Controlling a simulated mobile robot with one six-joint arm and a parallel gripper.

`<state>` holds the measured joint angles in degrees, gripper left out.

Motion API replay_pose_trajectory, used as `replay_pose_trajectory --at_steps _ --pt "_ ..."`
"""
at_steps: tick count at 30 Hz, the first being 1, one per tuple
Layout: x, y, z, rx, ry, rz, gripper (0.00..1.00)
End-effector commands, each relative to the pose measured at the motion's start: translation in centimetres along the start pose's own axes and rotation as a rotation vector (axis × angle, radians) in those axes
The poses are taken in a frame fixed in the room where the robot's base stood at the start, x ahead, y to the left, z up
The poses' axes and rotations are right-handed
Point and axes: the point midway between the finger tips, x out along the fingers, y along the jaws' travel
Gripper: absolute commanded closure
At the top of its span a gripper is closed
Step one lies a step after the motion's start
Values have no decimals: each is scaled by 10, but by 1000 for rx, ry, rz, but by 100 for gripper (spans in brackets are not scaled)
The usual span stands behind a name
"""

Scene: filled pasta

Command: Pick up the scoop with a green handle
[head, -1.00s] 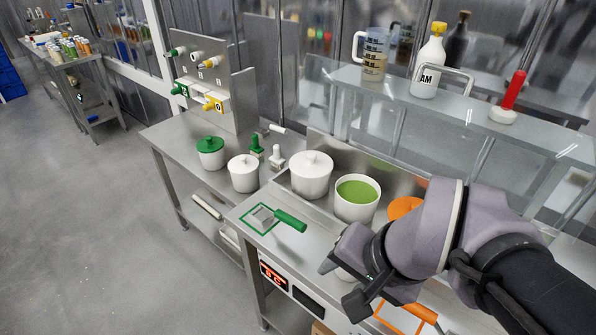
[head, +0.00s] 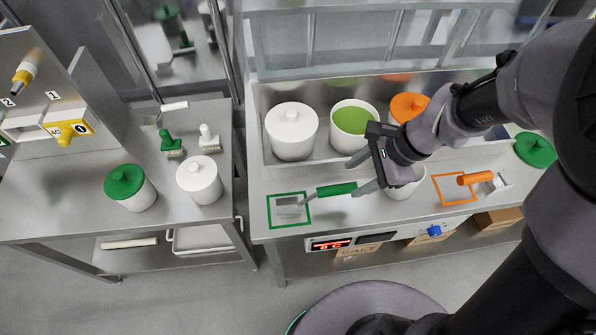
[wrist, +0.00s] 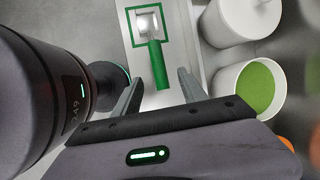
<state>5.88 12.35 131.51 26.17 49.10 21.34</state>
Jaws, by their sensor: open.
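The scoop with a green handle (head: 337,189) lies on the steel counter, its metal bowl (head: 288,207) inside a green square outline (head: 272,221) and its handle pointing right. In the wrist view the green handle (wrist: 158,66) points down toward the jaws, with the scoop bowl (wrist: 148,24) beyond it. My gripper (head: 360,173) is open and empty, just right of the handle's end. In the wrist view the two fingers of my gripper (wrist: 160,88) stand apart, one on each side of the line of the handle, with the handle's near end close to the gap.
Behind the scoop are a white lidded pot (head: 291,131), a pot of green filling (head: 352,118) and an orange-lidded pot (head: 408,107). An orange-handled scoop (head: 474,178) lies to the right by an orange outline (head: 455,203). A white container (head: 405,189) is partly hidden by my gripper.

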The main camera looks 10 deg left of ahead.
Motion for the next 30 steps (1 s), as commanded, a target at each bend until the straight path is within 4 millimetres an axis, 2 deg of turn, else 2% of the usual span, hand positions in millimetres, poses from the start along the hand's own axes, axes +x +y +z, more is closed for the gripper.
replay_pose_trajectory --at_steps 1,3,10,15,18,24,26,30 --pt "21 2 -2 -2 -1 4 50" --pt "39 2 -2 -1 -2 3 50" --pt "70 2 -2 -2 0 2 50" --pt "105 4 -5 -3 0 2 50" --pt "113 3 -4 -2 1 1 50" --pt "111 2 -4 -2 1 0 50" --pt "111 2 -4 -2 1 0 60" --pt "111 2 -4 -2 1 0 88"
